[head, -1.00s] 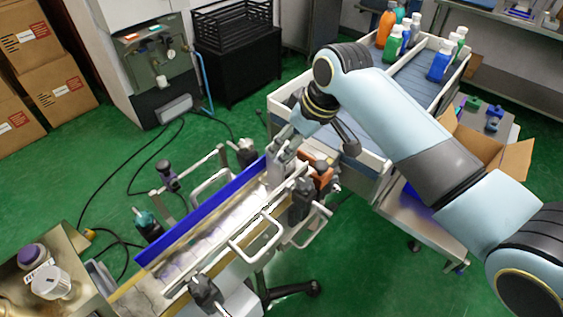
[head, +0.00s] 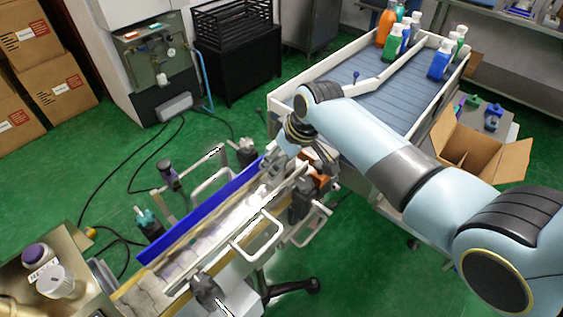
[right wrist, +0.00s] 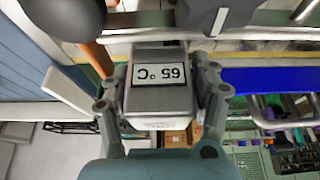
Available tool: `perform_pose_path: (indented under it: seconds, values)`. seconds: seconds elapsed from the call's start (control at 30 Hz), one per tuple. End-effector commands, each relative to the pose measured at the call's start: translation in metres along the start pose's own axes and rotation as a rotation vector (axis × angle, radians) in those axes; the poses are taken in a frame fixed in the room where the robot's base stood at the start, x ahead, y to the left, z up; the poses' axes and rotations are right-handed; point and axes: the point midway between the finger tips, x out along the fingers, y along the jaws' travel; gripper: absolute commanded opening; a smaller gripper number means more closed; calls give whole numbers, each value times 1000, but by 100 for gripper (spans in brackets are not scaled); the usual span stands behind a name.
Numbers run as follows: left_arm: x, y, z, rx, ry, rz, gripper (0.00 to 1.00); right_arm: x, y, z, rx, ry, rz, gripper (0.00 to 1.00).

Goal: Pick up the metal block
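The metal block (right wrist: 158,100), grey with a white "65 °C" label, sits between the two fingers of my right gripper (right wrist: 160,88) in the right wrist view. One finger is close against each side of it; I cannot tell whether both press on it. In the head view my right gripper (head: 275,166) is down at the far end of the sleeve applicator's channel (head: 215,232) and largely hides the block there. My left gripper is not in view.
A blue rail (head: 200,220) runs along the channel. Black clamps and white handles (head: 255,238) stand close around it. Behind are a roller conveyor (head: 372,98) with bottles and an open cardboard box (head: 480,150).

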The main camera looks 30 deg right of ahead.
Motion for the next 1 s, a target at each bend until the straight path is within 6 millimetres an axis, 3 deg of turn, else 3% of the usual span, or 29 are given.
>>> perform_pose_path:
  seconds: [0.07, 0.43, 0.77, 1.0]
  values:
    - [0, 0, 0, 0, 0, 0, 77, 0, 0, 0, 0, 0, 0, 49]
    - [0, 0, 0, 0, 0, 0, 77, 0, 0, 0, 0, -1, 0, 1]
    - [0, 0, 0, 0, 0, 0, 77, -5, 1, -3, 0, 3, 1, 0]
    - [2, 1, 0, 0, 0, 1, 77, -46, 1, -21, -2, 7, 3, 0]
